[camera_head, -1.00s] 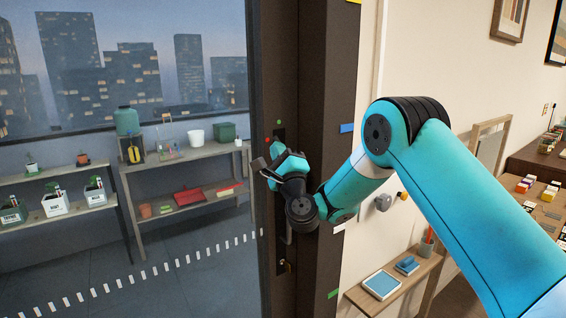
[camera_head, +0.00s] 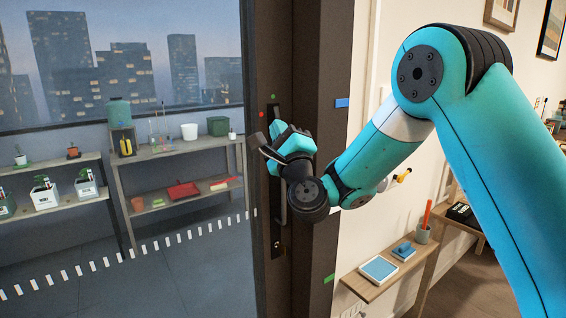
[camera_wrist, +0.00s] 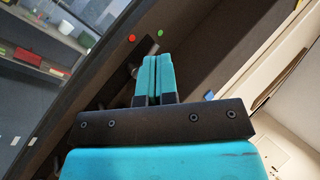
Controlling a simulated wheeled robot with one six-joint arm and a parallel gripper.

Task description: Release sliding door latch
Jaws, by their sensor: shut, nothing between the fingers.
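The dark sliding door frame (camera_head: 258,190) stands upright, with glass to its left. A black latch plate (camera_head: 273,108) is set in its edge, beside a red dot and a green dot. A long vertical handle (camera_head: 284,218) runs below it, partly hidden by my wrist. My gripper (camera_head: 279,129) is at the latch plate's lower part and hides much of it. In the wrist view, my gripper (camera_wrist: 156,62) has its two teal fingers shut together and empty. A small dark latch part (camera_wrist: 152,47) shows just beyond the fingertips; I cannot tell whether they touch it.
A dark post (camera_head: 318,150) with coloured tags stands right of the door edge. A small wall shelf (camera_head: 357,290) is at lower right. Beyond the glass are shelves with pots (camera_head: 165,150). A lower lock plate (camera_head: 277,240) sits under the handle.

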